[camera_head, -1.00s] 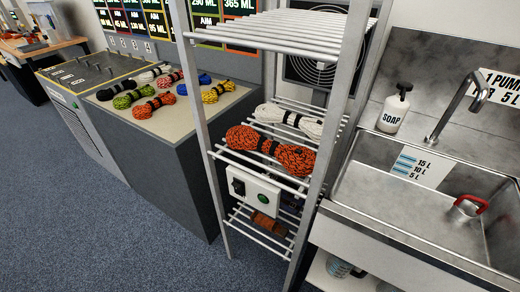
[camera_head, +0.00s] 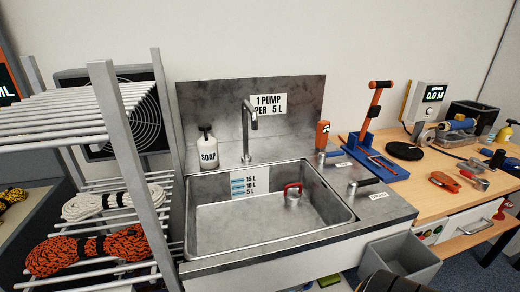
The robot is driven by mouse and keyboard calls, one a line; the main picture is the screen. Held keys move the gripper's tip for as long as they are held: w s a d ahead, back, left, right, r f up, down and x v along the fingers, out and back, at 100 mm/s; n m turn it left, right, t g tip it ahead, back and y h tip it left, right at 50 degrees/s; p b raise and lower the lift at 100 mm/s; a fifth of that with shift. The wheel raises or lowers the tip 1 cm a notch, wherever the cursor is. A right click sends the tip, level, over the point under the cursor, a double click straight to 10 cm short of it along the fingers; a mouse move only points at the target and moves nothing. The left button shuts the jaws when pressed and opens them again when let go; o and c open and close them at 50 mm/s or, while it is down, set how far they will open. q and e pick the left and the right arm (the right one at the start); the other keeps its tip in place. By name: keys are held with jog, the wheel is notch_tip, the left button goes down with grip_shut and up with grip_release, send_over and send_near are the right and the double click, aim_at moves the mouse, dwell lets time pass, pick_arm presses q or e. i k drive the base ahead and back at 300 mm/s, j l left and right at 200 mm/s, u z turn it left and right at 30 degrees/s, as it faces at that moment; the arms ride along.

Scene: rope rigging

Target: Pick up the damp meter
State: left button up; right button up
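An upright orange handheld device (camera_head: 323,135) with a small dark face stands at the right back corner of the sink counter, left of the blue stand. It may be the damp meter; its label is too small to read. A lower orange tool (camera_head: 444,181) lies on the wooden bench, and I cannot tell what it is.
The steel sink (camera_head: 265,218) holds a red-handled plug. A soap bottle (camera_head: 207,150) and tap (camera_head: 249,130) stand behind it. A rope rack (camera_head: 135,150) is at left. The wooden bench (camera_head: 415,190) at right is crowded. A grey bin (camera_head: 402,257) stands below.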

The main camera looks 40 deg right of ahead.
aim_at(323, 126)
jog(key=z, duration=1.95)
jog(key=k+l, duration=0.15)
jog(key=l, duration=0.15)
jog(key=k+l, duration=0.15)
jog(key=l, duration=0.15)
